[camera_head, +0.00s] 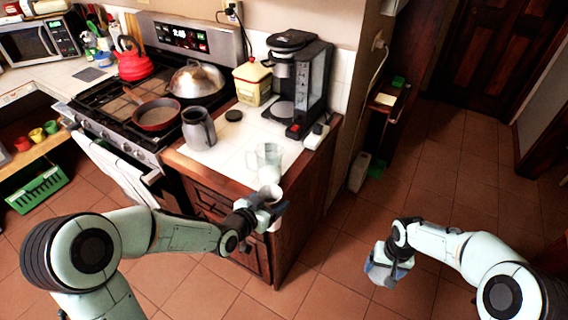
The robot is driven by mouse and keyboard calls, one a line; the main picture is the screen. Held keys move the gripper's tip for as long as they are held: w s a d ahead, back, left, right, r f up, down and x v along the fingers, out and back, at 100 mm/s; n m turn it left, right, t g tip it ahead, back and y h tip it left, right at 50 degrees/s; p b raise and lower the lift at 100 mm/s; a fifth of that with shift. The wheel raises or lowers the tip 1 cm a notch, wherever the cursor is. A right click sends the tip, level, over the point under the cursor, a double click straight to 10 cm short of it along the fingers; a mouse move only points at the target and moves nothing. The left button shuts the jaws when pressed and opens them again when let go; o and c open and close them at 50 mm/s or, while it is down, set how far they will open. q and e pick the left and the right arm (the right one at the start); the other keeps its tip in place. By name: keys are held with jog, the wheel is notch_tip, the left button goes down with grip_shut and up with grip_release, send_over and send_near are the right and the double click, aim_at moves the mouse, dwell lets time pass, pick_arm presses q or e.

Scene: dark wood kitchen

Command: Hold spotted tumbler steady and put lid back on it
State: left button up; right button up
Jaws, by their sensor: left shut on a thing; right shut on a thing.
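My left gripper (266,210) is at the front right corner of the counter. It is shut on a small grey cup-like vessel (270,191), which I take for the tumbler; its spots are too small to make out. Its open-looking rim faces up. My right gripper (386,270) is low at the right, over the floor and well apart from the left one. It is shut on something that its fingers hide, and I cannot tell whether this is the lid.
A clear glass jug (268,157) stands on the counter just behind my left gripper. A grey pitcher (198,129), a small black disc (233,115), a yellow canister (252,82) and a coffee maker (300,85) stand further back. The floor between my grippers is clear.

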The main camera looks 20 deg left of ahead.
pick_arm(q)
jog(key=d+f+m+g+h, duration=0.5)
jog(key=d+f+m+h, duration=0.2)
jog(key=d+f, duration=0.4)
jog(key=shift+d+f+m+g, duration=0.15)
jog(key=shift+d+m+g, duration=0.2)
jog(key=shift+d, duration=0.8)
jog(key=a+r+n+t+y, duration=0.2)
jog(key=a+r, duration=0.2)
jog(key=a+r+n+t+y, duration=0.1)
jog(key=a+r+n+y, duration=0.1)
jog(key=a, duration=0.3)
jog(key=a+r+n+t+y, duration=0.2)
jog(key=a+r+n+y, duration=0.1)
jog(key=a+r+n, duration=0.1)
jog(key=shift+a+r+t, duration=0.3)
jog(key=shift+r+t, duration=0.05)
jog(key=shift+r, duration=0.45)
jog(key=shift+d, duration=0.1)
